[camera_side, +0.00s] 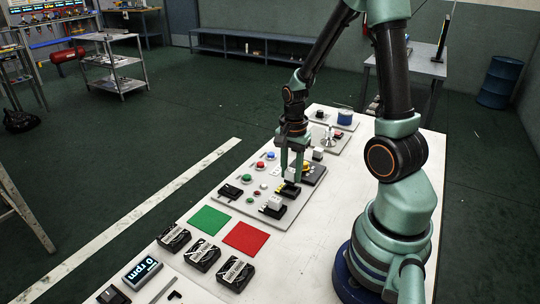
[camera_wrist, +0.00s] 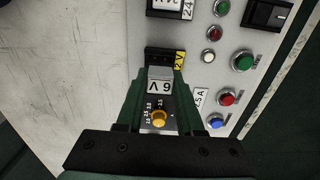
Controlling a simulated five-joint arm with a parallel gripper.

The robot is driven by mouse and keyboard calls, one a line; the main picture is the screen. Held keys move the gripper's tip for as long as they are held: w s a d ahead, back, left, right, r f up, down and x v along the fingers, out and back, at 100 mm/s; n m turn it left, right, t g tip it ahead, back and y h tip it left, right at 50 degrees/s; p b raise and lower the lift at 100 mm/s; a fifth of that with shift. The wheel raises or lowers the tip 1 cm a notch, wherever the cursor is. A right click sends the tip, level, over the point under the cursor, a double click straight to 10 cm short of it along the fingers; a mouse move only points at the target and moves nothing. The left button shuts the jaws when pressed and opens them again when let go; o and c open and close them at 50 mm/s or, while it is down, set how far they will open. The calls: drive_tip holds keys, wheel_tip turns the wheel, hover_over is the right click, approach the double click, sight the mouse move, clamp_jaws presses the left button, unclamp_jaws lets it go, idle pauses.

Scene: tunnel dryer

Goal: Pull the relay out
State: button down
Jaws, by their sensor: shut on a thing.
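A pale relay marked "6 V" (camera_wrist: 160,86) sits between the two fingers of my gripper (camera_wrist: 155,88) in the wrist view. My gripper is shut on it. Just beyond it is a black socket (camera_wrist: 160,56) with a yellow "12 V" label. In the side view my gripper (camera_side: 291,176) points down over the grey panel, and the black socket with a yellow mark (camera_side: 289,190) shows right below the fingertips. The fingers partly hide the relay there. I cannot tell whether its lower end is clear of the socket.
Another relay marked "24" (camera_wrist: 172,4) stands beside the socket. A yellow dial knob (camera_wrist: 159,118) lies on the near side. Red (camera_wrist: 227,97), blue (camera_wrist: 216,122) and green (camera_wrist: 242,60) buttons and a black rocker switch (camera_wrist: 267,14) are nearby. Green (camera_side: 209,220) and red (camera_side: 246,238) mats lie clear.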

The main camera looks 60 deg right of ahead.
sight(291, 170)
drive_tip(key=shift+r, duration=2.1)
